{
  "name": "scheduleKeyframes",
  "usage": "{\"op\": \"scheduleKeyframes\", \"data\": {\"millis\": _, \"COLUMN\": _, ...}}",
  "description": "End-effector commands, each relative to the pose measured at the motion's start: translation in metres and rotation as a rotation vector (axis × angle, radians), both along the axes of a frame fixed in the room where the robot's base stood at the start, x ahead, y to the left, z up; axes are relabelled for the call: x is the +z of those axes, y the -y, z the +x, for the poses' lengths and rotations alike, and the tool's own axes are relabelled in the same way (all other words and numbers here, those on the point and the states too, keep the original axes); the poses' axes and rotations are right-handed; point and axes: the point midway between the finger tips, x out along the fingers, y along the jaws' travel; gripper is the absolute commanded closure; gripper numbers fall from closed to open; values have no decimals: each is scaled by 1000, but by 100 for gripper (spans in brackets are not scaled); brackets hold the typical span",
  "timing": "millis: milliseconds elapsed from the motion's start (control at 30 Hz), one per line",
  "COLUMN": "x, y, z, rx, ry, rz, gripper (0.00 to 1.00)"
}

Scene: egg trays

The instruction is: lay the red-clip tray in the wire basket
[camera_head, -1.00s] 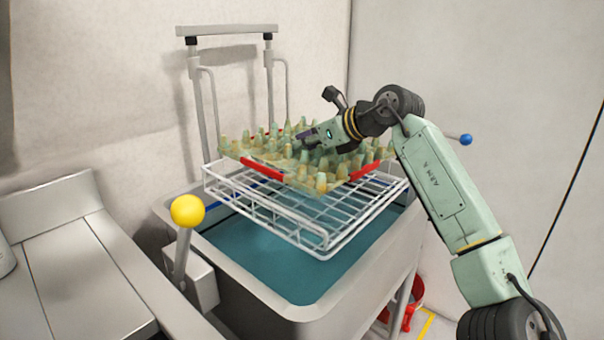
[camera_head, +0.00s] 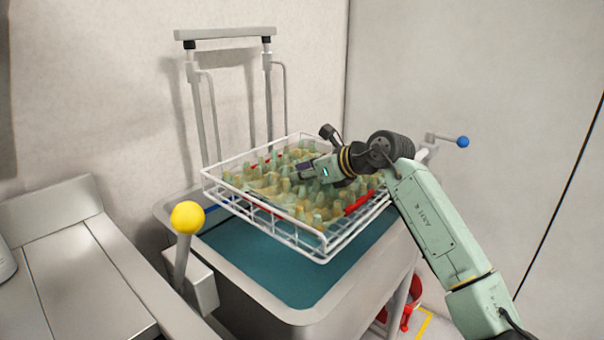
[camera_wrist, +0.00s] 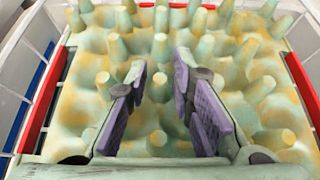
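The red-clip tray (camera_head: 262,183), mottled green and yellow with many pegs and red clips on its edges, lies inside the white wire basket (camera_head: 325,257), below its top rim. It looks roughly level. The tray fills most of the wrist view (camera_wrist: 85,95), with red clips along both sides. My gripper (camera_head: 300,172) is down among the pegs near the tray's middle. In the wrist view its purple-padded fingers (camera_wrist: 162,75) stand apart, with visible gaps between the pads and the pegs. The tray's underside is hidden.
The basket sits over a grey tank (camera_head: 300,315) with blue-green liquid, below a hanging frame (camera_head: 225,34). A yellow-knobbed lever (camera_head: 187,217) stands at the front left, a blue-knobbed handle (camera_head: 462,142) at the right. A steel counter (camera_head: 75,270) lies left.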

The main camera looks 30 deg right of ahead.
Motion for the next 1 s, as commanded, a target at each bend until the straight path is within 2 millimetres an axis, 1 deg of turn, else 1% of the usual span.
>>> {"op": "scheduleKeyframes", "data": {"millis": 33, "x": 0, "y": 0, "z": 0, "rx": 0, "ry": 0, "rz": 0, "gripper": 73}}
{"op": "scheduleKeyframes", "data": {"millis": 100, "x": 0, "y": 0, "z": 0, "rx": 0, "ry": 0, "rz": 0, "gripper": 68}}
{"op": "scheduleKeyframes", "data": {"millis": 367, "x": 1, "y": 0, "z": 0, "rx": 0, "ry": 0, "rz": 0, "gripper": 68}}
{"op": "scheduleKeyframes", "data": {"millis": 500, "x": 3, "y": 3, "z": -6, "rx": -2, "ry": 0, "rz": -1, "gripper": 68}}
{"op": "scheduleKeyframes", "data": {"millis": 567, "x": 6, "y": 5, "z": -12, "rx": -3, "ry": 1, "rz": -1, "gripper": 68}}
{"op": "scheduleKeyframes", "data": {"millis": 900, "x": 40, "y": 26, "z": -70, "rx": -3, "ry": 1, "rz": -3, "gripper": 68}}
{"op": "scheduleKeyframes", "data": {"millis": 1000, "x": 48, "y": 30, "z": -84, "rx": -3, "ry": 1, "rz": -1, "gripper": 68}}
